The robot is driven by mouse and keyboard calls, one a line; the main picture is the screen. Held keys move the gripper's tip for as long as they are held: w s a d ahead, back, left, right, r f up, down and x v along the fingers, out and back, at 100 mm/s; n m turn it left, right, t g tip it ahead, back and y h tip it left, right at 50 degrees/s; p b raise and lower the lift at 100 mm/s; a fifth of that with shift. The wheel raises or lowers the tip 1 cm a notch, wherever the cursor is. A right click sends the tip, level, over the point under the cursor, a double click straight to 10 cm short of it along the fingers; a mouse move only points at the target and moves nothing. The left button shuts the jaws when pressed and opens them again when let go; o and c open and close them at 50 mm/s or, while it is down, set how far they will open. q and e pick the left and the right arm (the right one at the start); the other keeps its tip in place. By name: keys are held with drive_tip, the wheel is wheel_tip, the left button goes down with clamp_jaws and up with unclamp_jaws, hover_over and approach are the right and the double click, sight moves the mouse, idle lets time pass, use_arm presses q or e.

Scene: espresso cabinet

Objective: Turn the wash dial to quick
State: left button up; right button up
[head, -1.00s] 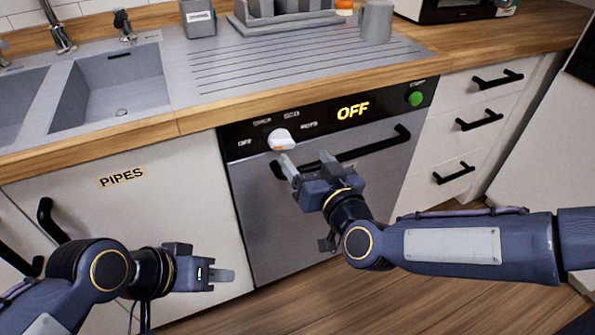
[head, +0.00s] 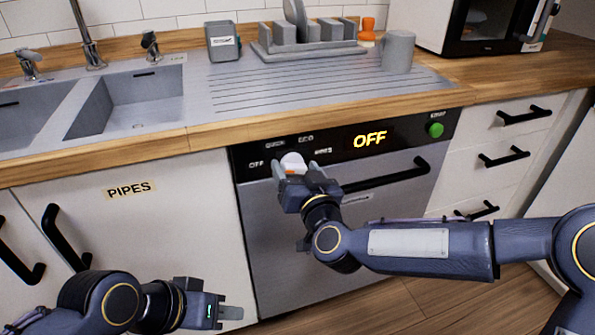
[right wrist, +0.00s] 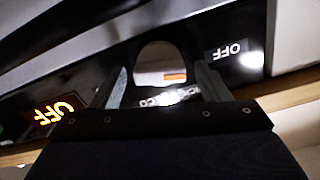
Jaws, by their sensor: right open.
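The white wash dial (head: 292,160) with an orange mark is on the dishwasher's black panel, among the labels OFF, QUICK, ECO and a fourth I cannot read clearly. The lit display (head: 370,139) reads OFF. My right gripper (head: 295,170) is open in front of the dial, a finger on each side. In the right wrist view the dial (right wrist: 158,62) lies between the open fingers (right wrist: 162,84), with no clear contact. The fingers partly cover the dial in the head view. My left gripper (head: 228,312) is low at left, seen side-on, apart from everything.
A green button (head: 435,130) is at the panel's right end. The black dishwasher handle (head: 385,177) runs just right of my right gripper. The PIPES cupboard (head: 150,225) is at left, drawers (head: 505,155) at right. The counter overhangs the panel.

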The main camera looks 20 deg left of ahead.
drive_tip(key=c, duration=1)
drive_tip(key=shift+o, duration=0.2)
drive_tip(key=shift+f+m+b, duration=0.15)
drive_tip(key=shift+m+b, duration=0.8)
drive_tip(key=shift+m, duration=0.2)
drive_tip(key=shift+f+m+b, duration=0.1)
drive_tip(key=shift+m+b, duration=0.8)
drive_tip(key=shift+m, duration=0.25)
drive_tip(key=m+b, duration=0.3)
drive_tip(key=m, duration=0.2)
drive_tip(key=shift+r, duration=0.1)
drive_tip(key=o, duration=1)
drive_tip(key=shift+d, duration=0.1)
drive_tip(key=shift+c, duration=0.2)
